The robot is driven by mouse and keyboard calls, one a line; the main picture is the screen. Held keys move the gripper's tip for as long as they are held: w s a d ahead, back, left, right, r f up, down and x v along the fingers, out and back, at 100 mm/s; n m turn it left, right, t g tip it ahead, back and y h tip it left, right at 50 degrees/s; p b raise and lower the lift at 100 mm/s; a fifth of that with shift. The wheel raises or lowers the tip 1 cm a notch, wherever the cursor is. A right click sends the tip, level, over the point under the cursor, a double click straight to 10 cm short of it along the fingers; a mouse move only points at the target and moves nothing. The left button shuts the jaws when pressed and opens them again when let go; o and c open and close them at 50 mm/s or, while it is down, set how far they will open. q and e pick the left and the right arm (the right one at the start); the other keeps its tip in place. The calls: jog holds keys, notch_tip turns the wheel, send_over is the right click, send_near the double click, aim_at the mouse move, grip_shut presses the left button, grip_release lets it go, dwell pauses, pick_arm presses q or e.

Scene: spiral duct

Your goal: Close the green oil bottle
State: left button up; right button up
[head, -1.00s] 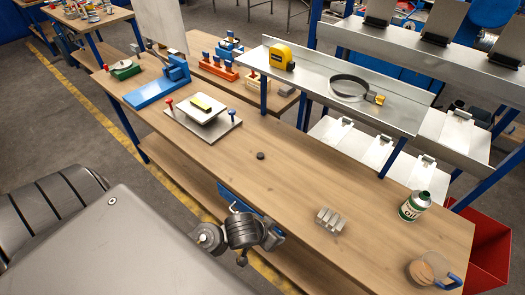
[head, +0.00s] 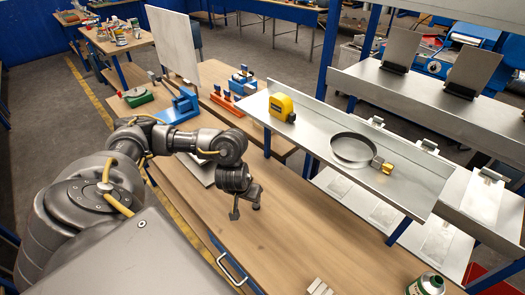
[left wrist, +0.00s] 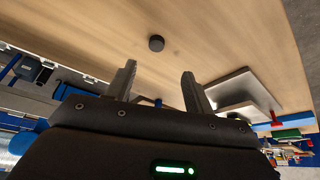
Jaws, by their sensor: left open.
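The green and white oil bottle (head: 427,286) stands at the lower right of the head view, cut off by the bottom edge. Its pale top shows no cap. A small black disc, which looks like the cap (left wrist: 156,43), lies flat on the wooden bench in the left wrist view. It is hidden in the head view. My left gripper (head: 246,208) is over the bench, well left of the bottle. It also shows in the left wrist view (left wrist: 160,70), fingers apart and empty, with the cap beyond the fingertips. My right gripper is not in view.
A metal plate (left wrist: 246,92) lies near the cap. The middle of the bench (head: 310,235) is clear.

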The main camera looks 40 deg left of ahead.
pick_arm(q)
send_near(256, 206)
jog(key=shift+w+a+f+b, duration=0.15)
jog(key=shift+f+b, duration=0.1)
jog(key=shift+f, duration=0.2)
jog(key=shift+a+f+b, duration=0.15)
jog(key=shift+f+b, duration=0.05)
jog(key=shift+f, duration=0.2)
jog(key=shift+w+a+f, duration=0.15)
jog(key=shift+w+f, duration=0.2)
jog(key=shift+f, duration=0.15)
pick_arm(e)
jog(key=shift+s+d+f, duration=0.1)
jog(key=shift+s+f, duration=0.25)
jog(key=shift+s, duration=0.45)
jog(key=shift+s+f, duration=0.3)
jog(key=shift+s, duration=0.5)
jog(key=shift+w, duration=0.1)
pick_arm(q)
jog(key=b+x, duration=0.2)
jog(key=x, duration=0.2)
jog(key=shift+w+f+b, duration=0.1)
jog(key=shift+f+b, duration=0.2)
jog(key=shift+b, duration=0.05)
jog(key=shift+w+f, duration=0.15)
jog(key=shift+f, duration=0.1)
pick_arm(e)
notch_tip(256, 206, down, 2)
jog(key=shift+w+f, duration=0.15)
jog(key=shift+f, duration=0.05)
